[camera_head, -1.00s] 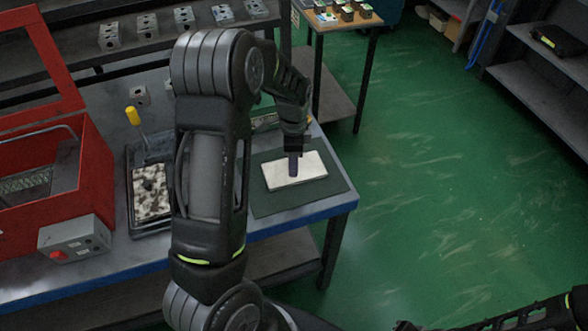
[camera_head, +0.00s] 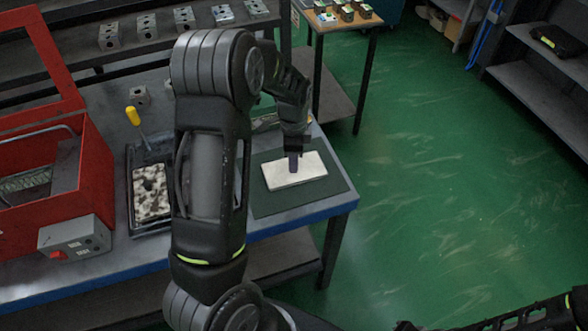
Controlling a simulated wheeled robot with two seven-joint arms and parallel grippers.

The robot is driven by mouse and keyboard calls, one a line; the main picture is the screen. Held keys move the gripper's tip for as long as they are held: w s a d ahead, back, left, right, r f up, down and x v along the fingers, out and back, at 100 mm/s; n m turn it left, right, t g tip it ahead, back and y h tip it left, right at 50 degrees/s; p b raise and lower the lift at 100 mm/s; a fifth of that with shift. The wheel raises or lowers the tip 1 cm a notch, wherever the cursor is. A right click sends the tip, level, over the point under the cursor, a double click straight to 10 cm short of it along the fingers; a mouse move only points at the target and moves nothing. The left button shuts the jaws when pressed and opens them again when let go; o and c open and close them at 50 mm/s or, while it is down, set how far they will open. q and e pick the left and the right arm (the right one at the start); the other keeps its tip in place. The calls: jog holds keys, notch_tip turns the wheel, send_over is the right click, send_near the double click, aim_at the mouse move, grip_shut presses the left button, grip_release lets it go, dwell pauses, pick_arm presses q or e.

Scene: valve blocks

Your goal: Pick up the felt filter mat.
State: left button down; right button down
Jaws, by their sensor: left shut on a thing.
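The felt filter mat (camera_head: 308,176) is a cream-white rectangular pad. It lies on a dark green sheet (camera_head: 332,192) at the right end of the workbench. My left gripper (camera_head: 293,165) points down over the middle of the mat, its fingertips at the mat's top face. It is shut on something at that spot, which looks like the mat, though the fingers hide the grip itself. The mat looks flat; I cannot tell whether it is clear of the sheet. Part of my right arm shows at the bottom right, but its gripper cannot be made out.
A dark tray (camera_head: 128,190) with a mottled black-and-white pad and a yellow-handled tool (camera_head: 133,117) stands left of my left arm. A red open box (camera_head: 85,190) and a grey control box (camera_head: 75,238) are further left. Metal blocks (camera_head: 146,28) line the back shelf.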

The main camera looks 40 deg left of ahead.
pick_arm(q)
notch_tip(320, 180, up, 10)
jog(key=b, duration=0.1)
jog(key=shift+b, duration=0.4)
dwell(0.9)
